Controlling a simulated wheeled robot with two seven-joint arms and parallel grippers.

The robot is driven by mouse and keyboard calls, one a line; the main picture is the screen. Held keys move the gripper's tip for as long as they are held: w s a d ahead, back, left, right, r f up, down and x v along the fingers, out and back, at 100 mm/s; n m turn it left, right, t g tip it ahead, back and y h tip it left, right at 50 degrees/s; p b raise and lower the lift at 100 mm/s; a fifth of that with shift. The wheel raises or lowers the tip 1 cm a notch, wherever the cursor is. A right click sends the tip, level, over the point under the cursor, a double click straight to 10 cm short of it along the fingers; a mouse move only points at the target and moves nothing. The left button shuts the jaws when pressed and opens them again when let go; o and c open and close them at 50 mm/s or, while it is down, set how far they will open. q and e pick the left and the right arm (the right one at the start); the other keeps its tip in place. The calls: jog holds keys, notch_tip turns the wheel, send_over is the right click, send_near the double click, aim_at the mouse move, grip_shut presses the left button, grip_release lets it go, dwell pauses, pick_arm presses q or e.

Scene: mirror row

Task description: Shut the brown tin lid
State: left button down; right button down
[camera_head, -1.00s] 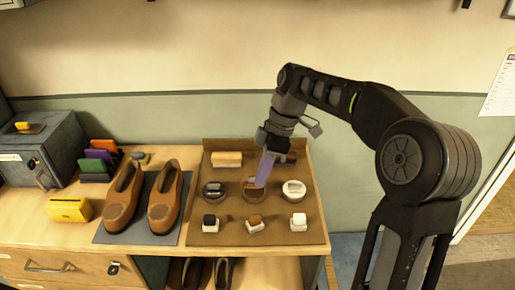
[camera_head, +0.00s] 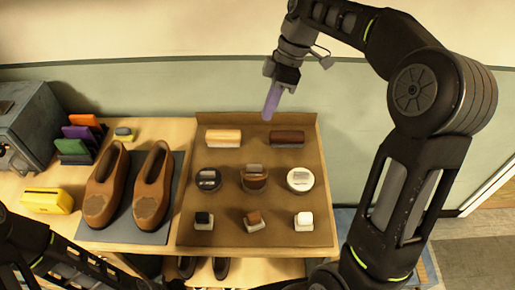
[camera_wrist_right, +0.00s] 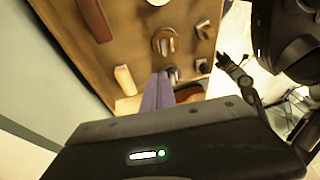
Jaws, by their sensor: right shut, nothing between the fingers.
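The brown tin (camera_head: 255,182) sits in the middle of the brown mat, between a black tin and a white tin. A greyish-brown raised piece shows at its back edge; I cannot tell exactly how the lid lies. The tin also shows in the right wrist view (camera_wrist_right: 163,45). My right gripper (camera_head: 268,115) is shut and empty, its purple fingers above the mat's back edge, behind the tin and apart from it. My left arm enters at the lower left of the head view, its gripper out of frame; a small dark claw-like shape (camera_wrist_right: 232,66) in the wrist view may be it.
The black tin (camera_head: 208,180) and white tin (camera_head: 300,180) flank the brown one. Two brushes (camera_head: 224,138) (camera_head: 287,138) lie behind, and several small daubers (camera_head: 254,221) in front. Brown shoes (camera_head: 103,190) stand on a grey mat at left. The wall is close behind.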

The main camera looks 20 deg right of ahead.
jog(key=shift+f, duration=0.1)
jog(key=b, duration=0.4)
send_over(254, 169)
jog(key=w+d, duration=0.2)
notch_tip(254, 169, down, 12)
jog(key=shift+a+r, duration=0.1)
jog(key=shift+r, duration=0.15)
jog(key=shift+s+a+f, duration=0.1)
jog(key=shift+s+f, duration=0.25)
jog(key=shift+f, duration=0.35)
